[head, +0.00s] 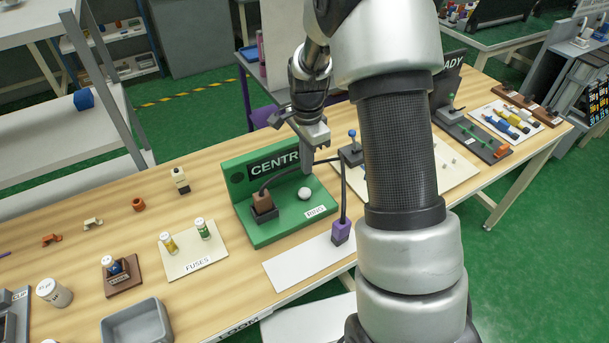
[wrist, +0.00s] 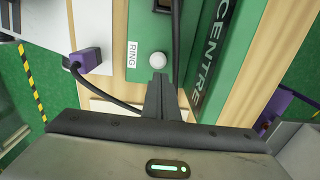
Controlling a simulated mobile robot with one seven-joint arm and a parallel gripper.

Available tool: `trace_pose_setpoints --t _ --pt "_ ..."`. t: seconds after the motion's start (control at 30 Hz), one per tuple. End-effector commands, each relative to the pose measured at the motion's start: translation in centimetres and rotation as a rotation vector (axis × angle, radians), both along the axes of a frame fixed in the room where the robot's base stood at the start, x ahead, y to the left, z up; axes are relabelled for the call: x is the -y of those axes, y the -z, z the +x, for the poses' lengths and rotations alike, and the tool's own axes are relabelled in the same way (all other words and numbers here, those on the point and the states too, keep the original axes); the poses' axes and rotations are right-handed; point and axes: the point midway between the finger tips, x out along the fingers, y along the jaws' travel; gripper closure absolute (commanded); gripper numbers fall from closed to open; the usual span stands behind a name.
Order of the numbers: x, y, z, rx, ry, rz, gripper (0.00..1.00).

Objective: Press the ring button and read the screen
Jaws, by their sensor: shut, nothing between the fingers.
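The ring button is a round white knob (head: 304,193) on the base of a green stand (head: 262,234), beside a label reading RING. The stand's upright panel reads CENTR, its end hidden in the head view; the wrist view shows CENTRE. My gripper (head: 308,172) is shut and empty, pointing down at the stand. In the wrist view the shut fingertips (wrist: 159,76) lie just below the white knob (wrist: 157,60) in the picture; I cannot tell if they touch. A dark panel (head: 446,88) ending in ADY is partly hidden by my arm.
A brown plug (head: 262,202) sits on the stand with a black cable. A purple plug (head: 341,231) stands on a white plate (head: 300,266). A blue-topped lever (head: 351,146) stands right of the stand.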

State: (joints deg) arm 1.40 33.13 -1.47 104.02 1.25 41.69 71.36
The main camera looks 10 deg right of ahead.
Motion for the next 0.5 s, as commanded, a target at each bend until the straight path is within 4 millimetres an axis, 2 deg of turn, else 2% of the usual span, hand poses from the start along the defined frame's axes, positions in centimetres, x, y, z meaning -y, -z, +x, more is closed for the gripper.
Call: trace_pose_setpoints --t 0.03,0.2,0.33,0.5 --pt "0.0 -1.4 0.1 0.005 -0.001 -0.001 1.00" --pt "0.0 -4.3 0.2 0.005 0.000 -0.001 1.00" --pt "0.0 -5.5 0.1 0.003 0.001 0.000 1.00" --pt "0.0 -6.0 0.1 0.002 0.001 0.001 1.00"
